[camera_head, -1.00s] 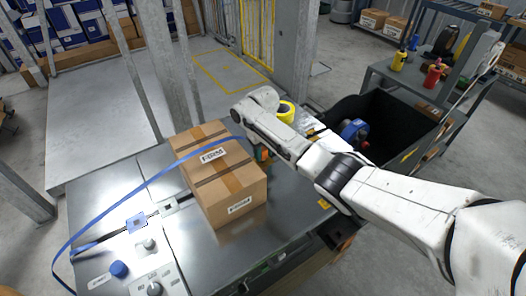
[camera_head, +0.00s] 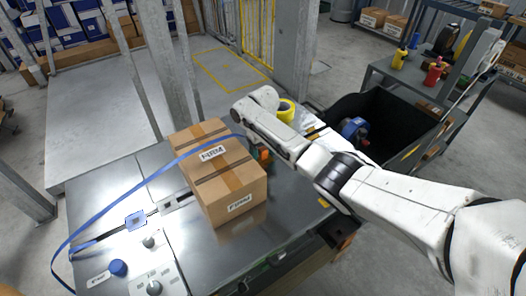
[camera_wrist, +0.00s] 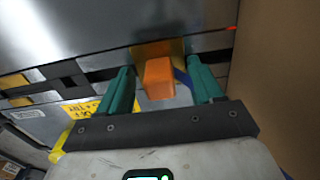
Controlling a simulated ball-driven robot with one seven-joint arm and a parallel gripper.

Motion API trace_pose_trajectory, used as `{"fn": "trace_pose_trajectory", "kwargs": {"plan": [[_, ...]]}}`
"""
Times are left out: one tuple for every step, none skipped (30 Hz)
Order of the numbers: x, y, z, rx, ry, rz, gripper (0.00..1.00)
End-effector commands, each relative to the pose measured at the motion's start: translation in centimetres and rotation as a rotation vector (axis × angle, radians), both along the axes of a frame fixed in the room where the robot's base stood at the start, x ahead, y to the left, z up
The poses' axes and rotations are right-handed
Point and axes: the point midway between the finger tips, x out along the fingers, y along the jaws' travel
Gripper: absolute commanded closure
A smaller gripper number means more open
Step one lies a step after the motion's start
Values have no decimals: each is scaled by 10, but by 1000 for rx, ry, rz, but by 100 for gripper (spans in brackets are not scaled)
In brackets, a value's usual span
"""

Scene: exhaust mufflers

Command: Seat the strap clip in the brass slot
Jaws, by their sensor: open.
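The orange strap clip (camera_wrist: 159,78) sits between the two green fingers of my gripper (camera_wrist: 163,88) in the wrist view, with a gap on each side. The gripper is open around it. The brass slot (camera_wrist: 172,47) shows just behind the clip; the clip covers part of it, so I cannot tell how deep the clip sits. The blue strap (camera_wrist: 182,77) shows beside the clip. In the head view the clip (camera_head: 264,155) is small beside the carton, and the blue strap (camera_head: 165,170) arches over the carton from the left.
A taped cardboard carton (camera_head: 218,178) stands close to the left of my gripper in the head view. A control panel with knobs (camera_head: 150,270) is at the table's front left. A black bin (camera_head: 385,120) with a blue object lies behind my arm. The right front tabletop is clear.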

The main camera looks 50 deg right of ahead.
Motion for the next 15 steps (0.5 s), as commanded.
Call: {"fn": "trace_pose_trajectory", "kwargs": {"plan": [[0,0,0,0,0,0,34],[0,0,0,0,0,0,34],[0,0,0,0,0,0,34],[0,0,0,0,0,0,34],[0,0,0,0,0,0,34],[0,0,2,0,-1,0,34],[0,0,3,0,-1,0,34],[1,0,5,0,-1,1,34],[1,0,9,1,-1,1,34],[1,0,13,0,-2,1,34],[1,0,17,0,-3,1,34],[1,0,24,0,-3,1,34],[1,0,30,0,-4,0,34],[1,0,36,-1,-4,1,34],[1,0,44,0,-4,1,34]]}}
